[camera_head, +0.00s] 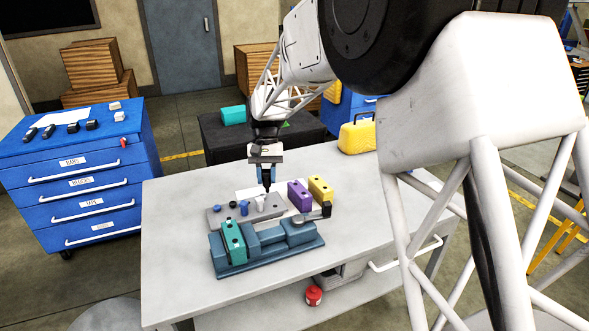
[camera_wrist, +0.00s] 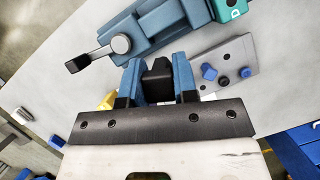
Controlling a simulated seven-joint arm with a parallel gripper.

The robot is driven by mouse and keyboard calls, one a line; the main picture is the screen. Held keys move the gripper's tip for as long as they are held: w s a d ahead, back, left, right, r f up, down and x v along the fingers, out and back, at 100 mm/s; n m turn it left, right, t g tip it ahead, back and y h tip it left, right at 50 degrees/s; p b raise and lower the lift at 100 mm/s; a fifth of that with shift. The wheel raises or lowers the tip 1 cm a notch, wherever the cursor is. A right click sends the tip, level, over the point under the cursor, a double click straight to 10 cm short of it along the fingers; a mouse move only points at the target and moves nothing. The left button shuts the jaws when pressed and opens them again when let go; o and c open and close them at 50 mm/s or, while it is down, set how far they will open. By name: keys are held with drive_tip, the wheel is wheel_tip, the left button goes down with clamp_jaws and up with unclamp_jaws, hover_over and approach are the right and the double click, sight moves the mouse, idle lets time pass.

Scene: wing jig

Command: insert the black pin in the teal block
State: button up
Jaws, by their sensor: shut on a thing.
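The teal block (camera_head: 233,242) stands clamped at the left end of a blue vise (camera_head: 268,249) on the grey table. Dark holes show in its top face. My gripper (camera_head: 267,182) is above the table, behind the vise and to the right of the teal block. In the wrist view, its blue fingers (camera_wrist: 158,82) are shut on the black pin (camera_wrist: 158,72). The pin's lower end is hidden in that view.
A grey plate (camera_head: 217,217) with blue pins and a pale piece lies behind the vise. A purple block (camera_head: 299,196) and a yellow block (camera_head: 320,189) stand to the right of the plate. The vise handle (camera_head: 325,210) sticks out right. The table's left front is clear.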

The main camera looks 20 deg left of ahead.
drive_tip(key=s+a+n, duration=0.1)
drive_tip(key=s+a, duration=0.7)
drive_tip(key=s, duration=0.1)
drive_tip(key=shift+s+f, duration=0.4)
drive_tip(key=shift+f, duration=0.2)
drive_tip(key=shift+f, duration=3)
drive_tip(key=shift+f, duration=0.4)
drive_tip(key=shift+f, duration=0.75)
drive_tip(key=shift+f, duration=0.25)
drive_tip(key=o, duration=1)
